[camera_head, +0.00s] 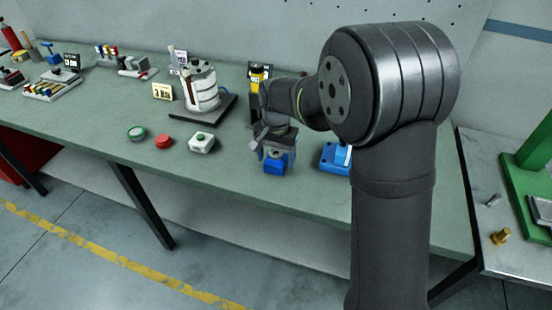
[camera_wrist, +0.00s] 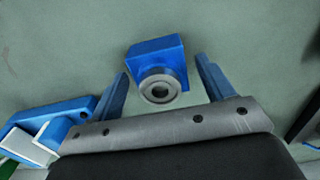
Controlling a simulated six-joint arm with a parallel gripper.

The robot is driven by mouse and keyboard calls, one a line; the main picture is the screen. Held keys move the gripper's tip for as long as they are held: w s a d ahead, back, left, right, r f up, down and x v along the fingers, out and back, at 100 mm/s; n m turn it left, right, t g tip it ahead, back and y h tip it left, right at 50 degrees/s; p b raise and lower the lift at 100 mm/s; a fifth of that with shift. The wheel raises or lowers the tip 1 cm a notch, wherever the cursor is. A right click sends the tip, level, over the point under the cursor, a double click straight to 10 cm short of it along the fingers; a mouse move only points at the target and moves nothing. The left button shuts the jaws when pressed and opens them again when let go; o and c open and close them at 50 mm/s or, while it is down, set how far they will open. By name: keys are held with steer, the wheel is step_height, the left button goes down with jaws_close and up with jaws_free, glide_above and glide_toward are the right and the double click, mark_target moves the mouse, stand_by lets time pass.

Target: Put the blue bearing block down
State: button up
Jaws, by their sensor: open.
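The blue bearing block (camera_head: 275,166) stands on the green workbench (camera_head: 225,165) near its front edge, below my gripper (camera_head: 277,148). In the wrist view the block (camera_wrist: 150,54) shows its blue body and a round grey metal ring (camera_wrist: 160,88). My gripper's two blue fingers are spread to the left and right of the block, with a visible gap on each side. The gripper is open and holds nothing. My own wrist hides part of the block's top in the head view.
A blue and white fixture (camera_head: 335,158) lies right of the block; the wrist view also shows it (camera_wrist: 85,110).

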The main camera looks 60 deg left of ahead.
step_height(320, 180, up, 11)
steer(key=shift+r, duration=0.1)
stand_by(0.4)
step_height(320, 180, down, 12)
steer(key=shift+f, duration=0.1)
steer(key=shift+r, duration=1.85)
